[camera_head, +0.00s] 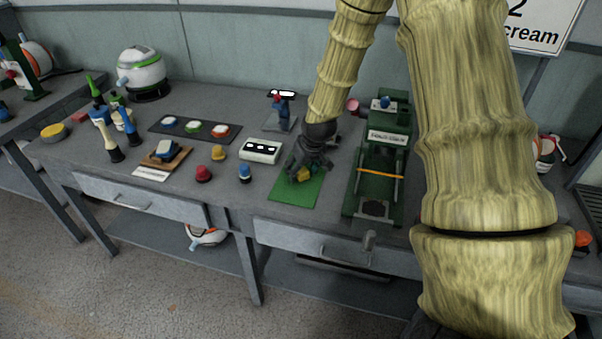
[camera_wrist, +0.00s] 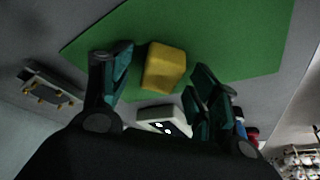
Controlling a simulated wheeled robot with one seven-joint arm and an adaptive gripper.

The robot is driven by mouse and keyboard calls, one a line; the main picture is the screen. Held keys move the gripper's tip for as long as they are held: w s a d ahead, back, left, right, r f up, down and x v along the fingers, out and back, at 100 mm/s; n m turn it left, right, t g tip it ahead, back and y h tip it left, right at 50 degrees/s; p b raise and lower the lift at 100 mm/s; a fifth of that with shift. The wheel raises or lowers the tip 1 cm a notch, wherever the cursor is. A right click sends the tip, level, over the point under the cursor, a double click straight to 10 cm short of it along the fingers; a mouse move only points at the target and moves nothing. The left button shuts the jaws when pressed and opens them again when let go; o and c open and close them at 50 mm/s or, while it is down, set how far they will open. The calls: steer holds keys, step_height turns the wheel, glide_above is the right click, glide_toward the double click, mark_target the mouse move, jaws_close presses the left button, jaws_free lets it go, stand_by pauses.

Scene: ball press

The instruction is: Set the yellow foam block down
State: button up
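The yellow foam block (camera_wrist: 165,66) appears to lie on the green mat (camera_wrist: 225,40), between the fingers of my gripper. Gaps show between the block and the fingers on both sides in the wrist view, so my gripper (camera_head: 304,171) is open and not clamped on it. In the head view my gripper points down over the green mat (camera_head: 290,196). The yellow block (camera_head: 304,175) shows there partly hidden by the fingers.
A green press with an orange band (camera_head: 380,171) stands right of the mat. The mat's front part is clear.

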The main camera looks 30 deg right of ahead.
steer(key=c, duration=0.9)
steer(key=shift+r, duration=0.2)
